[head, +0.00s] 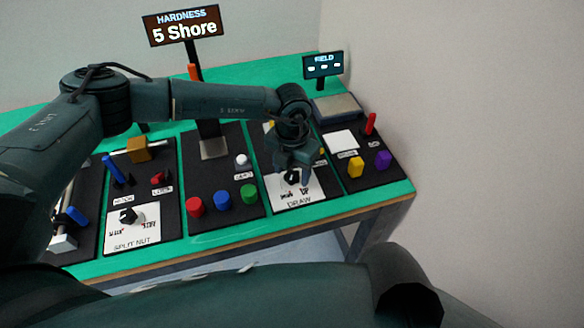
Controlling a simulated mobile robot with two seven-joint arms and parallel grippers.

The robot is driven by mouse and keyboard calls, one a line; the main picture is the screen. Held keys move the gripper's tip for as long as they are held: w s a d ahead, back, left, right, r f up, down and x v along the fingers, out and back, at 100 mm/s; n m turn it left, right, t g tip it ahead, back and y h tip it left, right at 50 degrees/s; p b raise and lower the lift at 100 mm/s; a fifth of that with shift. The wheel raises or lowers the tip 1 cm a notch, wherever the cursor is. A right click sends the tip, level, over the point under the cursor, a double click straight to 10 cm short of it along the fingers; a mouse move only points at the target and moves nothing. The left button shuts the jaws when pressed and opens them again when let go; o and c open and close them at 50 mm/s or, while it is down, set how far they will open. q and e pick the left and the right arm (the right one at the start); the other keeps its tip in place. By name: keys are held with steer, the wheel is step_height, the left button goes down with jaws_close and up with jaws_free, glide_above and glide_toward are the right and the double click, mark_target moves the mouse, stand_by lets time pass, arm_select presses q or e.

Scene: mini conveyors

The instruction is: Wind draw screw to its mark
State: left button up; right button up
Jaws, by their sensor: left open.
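The draw station is a white plate (300,197) lettered "DRAW", with a black knob (291,178) at its upper part. My left gripper (297,176) reaches over this plate from above, fingers pointing down, right at the knob. The gripper is open. Its fingers and wrist hide part of the knob and the panel behind, so I cannot tell if the fingers touch the knob. The mark and the knob's pointer are too small to read. My right gripper is not in view.
Red (194,207), blue (222,200) and green (248,194) buttons stand left of the draw plate. A "SPLIT NUT" plate (132,228) lies further left. Yellow (356,167) and purple (383,159) pieces stand right. A sign (184,26) reads "HARDNESS 5 Shore"; another (323,65) shows dashes.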

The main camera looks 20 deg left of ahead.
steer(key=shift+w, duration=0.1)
arm_select(q)
steer(key=c, duration=1)
steer(key=shift+o, duration=0.2)
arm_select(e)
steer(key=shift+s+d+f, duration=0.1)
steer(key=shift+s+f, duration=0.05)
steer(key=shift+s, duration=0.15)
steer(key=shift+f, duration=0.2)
